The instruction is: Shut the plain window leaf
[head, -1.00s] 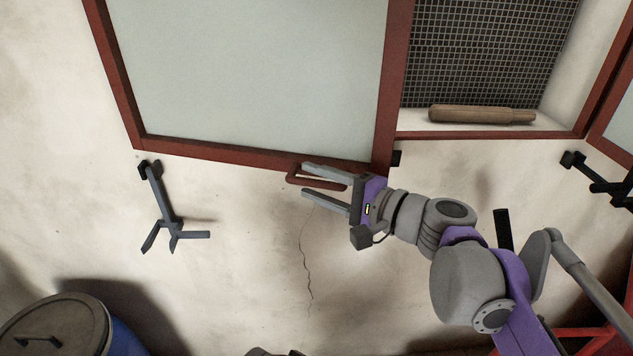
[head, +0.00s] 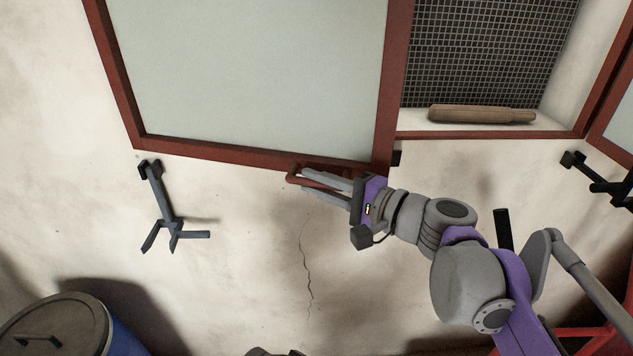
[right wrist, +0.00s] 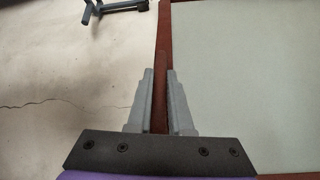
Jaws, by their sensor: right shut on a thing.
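A window leaf with a red-brown frame and a plain pale panel (head: 250,70) stands swung open to the left of the window opening (head: 485,60). A red-brown bar handle (head: 293,178) sits on its lower edge, near the corner by the opening. My right gripper (head: 312,184) is shut on this handle, with one finger on each side. In the right wrist view the handle (right wrist: 161,110) runs between the two grey fingers, and the leaf's panel (right wrist: 250,80) fills the right side. My left gripper is not in view.
A wooden roller-shaped piece (head: 480,115) lies on the sill before a wire mesh. A dark metal stay (head: 160,195) is on the wall at left, another (head: 600,185) at right. Part of another leaf (head: 615,110) shows at the right edge. A lidded blue barrel (head: 60,330) stands lower left.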

